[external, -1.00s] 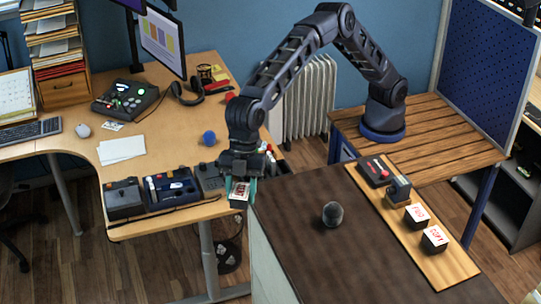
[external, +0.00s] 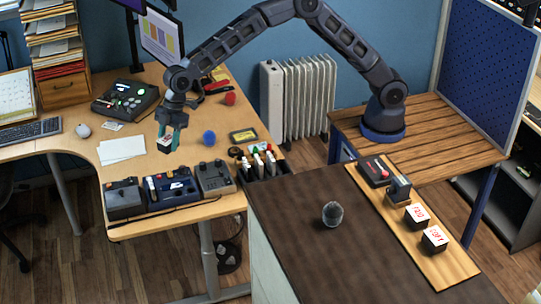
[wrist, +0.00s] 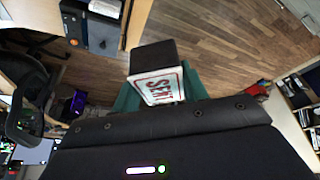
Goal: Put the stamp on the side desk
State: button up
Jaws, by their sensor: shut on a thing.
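My gripper (external: 169,143) is shut on a stamp (external: 166,141), a dark block with a white, red-lettered label. The stamp (wrist: 160,86) also shows in the wrist view between the teal fingers, and its label seems to read SENT. In the external view gripper and stamp appear over the light wooden side desk (external: 135,172), right of some white papers. The gap between stamp and desk top is hard to judge. Two other stamps, PAID (external: 417,217) and COPY (external: 434,240), stand on a wooden board on the dark counter.
Near the gripper lie white papers (external: 121,149), a blue ball (external: 209,137) and a yellow-black box (external: 243,135). Dark devices (external: 171,189) line the desk's front edge. A pen holder (external: 264,167) stands at the counter corner. A dark round object (external: 332,214) sits on the counter.

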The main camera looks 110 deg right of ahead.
jog(key=s+d+f+m+h, duration=0.1)
jog(key=s+d+f+m, duration=0.15)
jog(key=d, duration=1.15)
jog(key=s+d+f+m, duration=0.1)
jog(key=s+d+f, duration=0.25)
jog(key=d, duration=1.05)
jog(key=s+d+f+m+h, duration=0.15)
jog(key=s+d, duration=0.25)
jog(key=d, duration=1.1)
jog(key=s+d+f+m, duration=0.2)
jog(key=s+d+f, duration=0.2)
jog(key=s+d, duration=0.8)
jog(key=shift+t, duration=0.5)
jog(key=f, duration=0.6)
jog(key=w+d+f, duration=0.1)
jog(key=f, duration=0.6)
jog(key=d+f, duration=0.1)
jog(key=f, duration=0.6)
jog(key=shift+w+d, duration=0.25)
jog(key=shift+w, duration=0.05)
jog(key=shift+f, duration=0.1)
jog(key=o, duration=1)
